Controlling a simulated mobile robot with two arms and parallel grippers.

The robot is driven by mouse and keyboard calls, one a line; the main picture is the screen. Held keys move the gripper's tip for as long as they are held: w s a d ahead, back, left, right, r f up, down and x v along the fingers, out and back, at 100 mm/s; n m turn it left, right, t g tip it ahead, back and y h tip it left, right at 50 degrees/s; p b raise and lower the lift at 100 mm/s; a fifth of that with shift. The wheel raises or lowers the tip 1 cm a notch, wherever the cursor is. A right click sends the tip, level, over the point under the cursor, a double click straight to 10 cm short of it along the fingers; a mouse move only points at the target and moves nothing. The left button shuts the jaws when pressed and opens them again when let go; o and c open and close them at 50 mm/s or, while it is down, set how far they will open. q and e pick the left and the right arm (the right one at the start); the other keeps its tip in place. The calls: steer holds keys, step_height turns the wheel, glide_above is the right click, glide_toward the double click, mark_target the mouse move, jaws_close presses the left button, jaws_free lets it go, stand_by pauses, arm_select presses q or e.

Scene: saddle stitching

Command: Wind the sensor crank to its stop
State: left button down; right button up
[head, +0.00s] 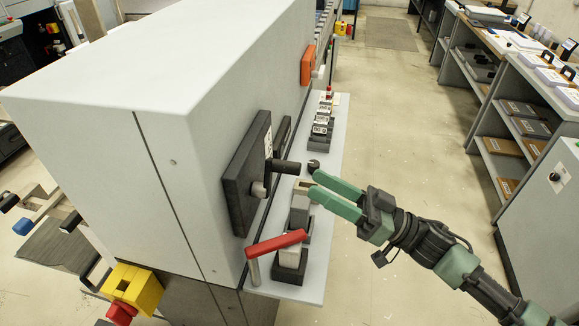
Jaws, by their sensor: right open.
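The sensor crank appears to be the dark handle (286,167) that sticks out to the right from a black plate (244,177) on the side of the large grey machine. A grey hub (259,189) sits below it on the same plate. My right gripper (314,184) comes in from the right, with its green fingers open and apart. Its fingertips are just right of the handle's end, and nothing is between them. I cannot tell whether they touch anything. My left gripper is not in view.
A pale shelf (318,262) along the machine carries several dark blocks and a red lever (277,242) below my gripper. An orange handle (308,64) is farther up the machine. A yellow box (133,287) with a red button is at lower left. Open floor lies right, before grey shelving (497,163).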

mark_target(289, 169)
steer(key=p+x, duration=0.2)
steer(key=x, duration=0.4)
steer(key=shift+a+r+p, duration=0.2)
steer(key=shift+r+p, duration=0.05)
steer(key=shift+p, duration=0.15)
steer(key=shift+w+a, duration=0.25)
steer(key=shift+a, duration=0.2)
jaws_close()
